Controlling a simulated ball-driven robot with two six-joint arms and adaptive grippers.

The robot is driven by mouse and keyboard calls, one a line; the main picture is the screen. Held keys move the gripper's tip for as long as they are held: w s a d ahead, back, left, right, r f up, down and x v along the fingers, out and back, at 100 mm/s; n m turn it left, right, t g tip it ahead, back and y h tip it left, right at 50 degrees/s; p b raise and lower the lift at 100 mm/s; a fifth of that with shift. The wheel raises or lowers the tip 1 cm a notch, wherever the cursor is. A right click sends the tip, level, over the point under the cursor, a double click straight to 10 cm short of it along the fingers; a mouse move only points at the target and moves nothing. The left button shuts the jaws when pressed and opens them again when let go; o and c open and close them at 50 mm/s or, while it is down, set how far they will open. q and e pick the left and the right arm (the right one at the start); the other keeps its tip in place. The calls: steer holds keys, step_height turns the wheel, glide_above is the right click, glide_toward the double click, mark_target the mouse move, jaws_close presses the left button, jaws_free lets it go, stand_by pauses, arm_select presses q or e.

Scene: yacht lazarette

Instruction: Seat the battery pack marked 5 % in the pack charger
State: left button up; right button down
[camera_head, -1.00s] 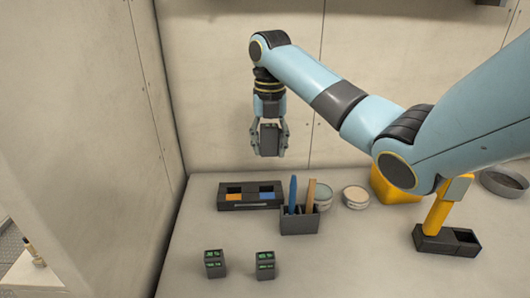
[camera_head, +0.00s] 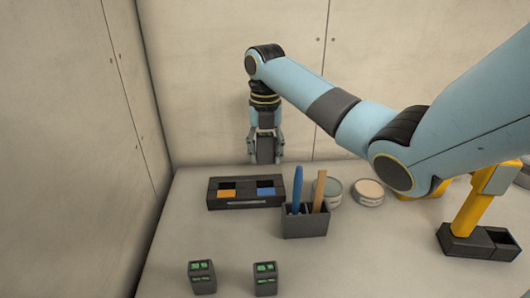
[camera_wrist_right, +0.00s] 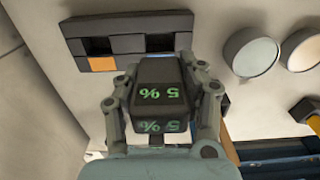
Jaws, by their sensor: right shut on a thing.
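My right gripper (camera_head: 265,152) is shut on a dark battery pack, held in the air beyond the table's far items. In the right wrist view the pack (camera_wrist_right: 158,95) shows green "5 %" on two faces, with the gripper's fingers (camera_wrist_right: 160,100) on either side. A dark two-bay box (camera_head: 215,206), which looks like the pack charger, lies on the table below the gripper in the head view. It has an orange patch at left and a blue one at right. In the wrist view this box (camera_wrist_right: 130,22) is above the pack, apart from it. My left gripper is not in view.
A dark holder (camera_head: 305,224) with a blue and a wooden tool stands right of the box. Two round tins (camera_head: 369,192) and a yellow tool (camera_head: 474,212) in a dark base are farther right. Two packs (camera_head: 202,277) (camera_head: 265,279) stand in front. Walls close the left and back.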

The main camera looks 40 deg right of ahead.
steer(key=shift+p, duration=0.4)
steer(key=shift+f+b, duration=1.55)
steer(key=shift+f, duration=1.4)
steer(key=shift+p, duration=0.4)
steer(key=shift+p, duration=0.35)
steer(key=shift+p, duration=0.3)
